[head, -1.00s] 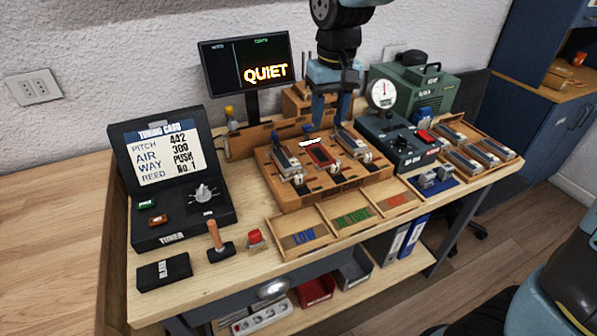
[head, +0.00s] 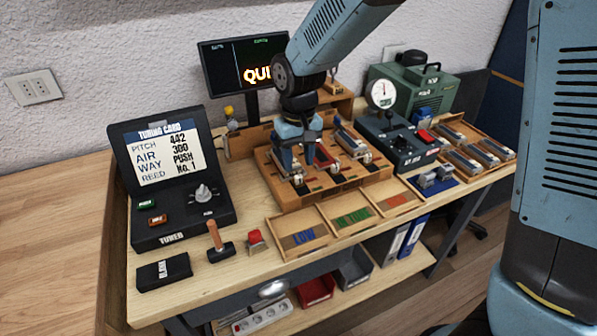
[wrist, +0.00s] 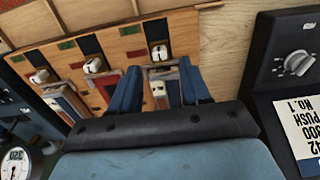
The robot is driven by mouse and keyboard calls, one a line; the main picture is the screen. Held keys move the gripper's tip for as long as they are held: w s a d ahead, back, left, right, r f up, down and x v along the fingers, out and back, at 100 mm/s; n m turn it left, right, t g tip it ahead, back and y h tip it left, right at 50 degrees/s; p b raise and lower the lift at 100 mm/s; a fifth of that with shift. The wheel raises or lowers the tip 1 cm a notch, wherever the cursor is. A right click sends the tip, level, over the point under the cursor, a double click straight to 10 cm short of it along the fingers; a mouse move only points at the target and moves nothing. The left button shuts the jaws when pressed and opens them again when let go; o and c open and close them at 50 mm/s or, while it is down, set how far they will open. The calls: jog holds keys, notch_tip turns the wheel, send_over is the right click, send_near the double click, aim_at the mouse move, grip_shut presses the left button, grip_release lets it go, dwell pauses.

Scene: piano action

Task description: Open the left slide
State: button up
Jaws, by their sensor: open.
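The left slide is on the wooden action board (head: 345,190), a metal and wood piece whose front end with a white knob (head: 298,180) shows below my gripper in the head view. In the wrist view the left slide (wrist: 163,92) lies between my two blue fingers, with a white knob (wrist: 160,52) beyond it. My gripper (head: 297,161) is open over the left slide, one finger on each side. I cannot tell whether the fingers touch it. The fingers and wrist hide much of the slide. The right slide (head: 350,140) sits apart on the same board.
The tuner box (head: 180,215) with its card stands left of the board. Trays (head: 303,237) lie in front, and a gauge box (head: 402,140) stands at right. A screen (head: 225,65) is behind, partly covered by my arm. A small mallet (head: 218,240) is near the table's front edge.

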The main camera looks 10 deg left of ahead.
aim_at(299, 175)
jog(key=shift+f, duration=2.3)
jog(key=shift+c, duration=0.3)
grip_shut()
